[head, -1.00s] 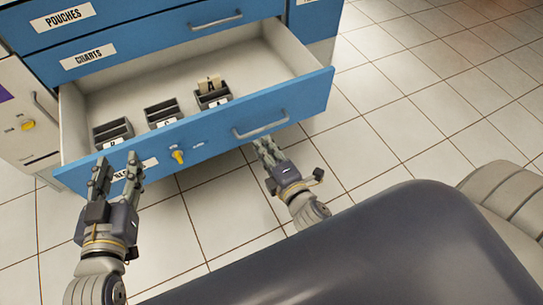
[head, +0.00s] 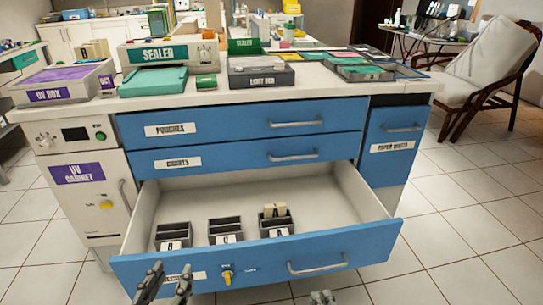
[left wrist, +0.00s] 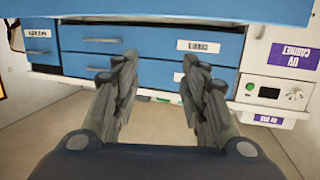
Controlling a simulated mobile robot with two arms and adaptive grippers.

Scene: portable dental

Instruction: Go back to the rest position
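My left gripper (head: 163,284) shows at the bottom of the head view, in front of the open drawer's face. Its fingers are spread with nothing between them, as the left wrist view (left wrist: 158,85) also shows. My right gripper (head: 322,297) only just shows at the bottom edge, below the drawer handle, so its opening cannot be made out. The open blue drawer (head: 372,249) holds small dark bins marked with letters.
The drawer juts out from the blue cabinet (head: 240,140). The countertop (head: 215,100) carries a sealer (head: 158,54), a light box (head: 260,72), a UV box (head: 62,86) and trays. A UV cabinet (head: 85,190) stands left. Tiled floor (head: 465,240) is clear at right. A chair (head: 485,65) stands behind.

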